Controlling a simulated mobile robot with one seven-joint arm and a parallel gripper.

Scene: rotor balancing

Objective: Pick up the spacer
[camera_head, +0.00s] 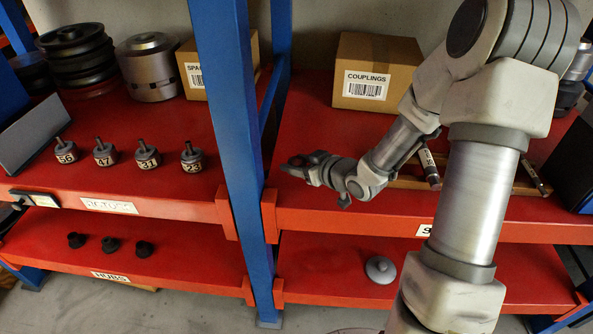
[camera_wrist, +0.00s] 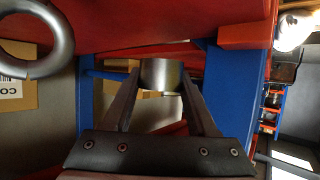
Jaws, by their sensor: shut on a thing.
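The spacer (camera_wrist: 161,74), a short grey metal cylinder, sits between the fingertips of my gripper (camera_wrist: 160,88) in the wrist view. Both fingers touch its sides, and their tips hide its edges. In the head view my gripper (camera_head: 293,168) is over the front part of the right upper red shelf, just right of the blue post. The spacer is too small and dark to make out clearly there. I cannot tell how high it is above the shelf.
A blue post (camera_head: 233,120) stands close left of my gripper. A COUPLINGS box (camera_head: 376,65) stands behind. Several knobbed weights (camera_head: 148,157) stand on the left shelf (camera_head: 110,192). A grey domed part (camera_head: 380,270) lies on the lower shelf. A grey ring (camera_wrist: 68,35) shows in the wrist view.

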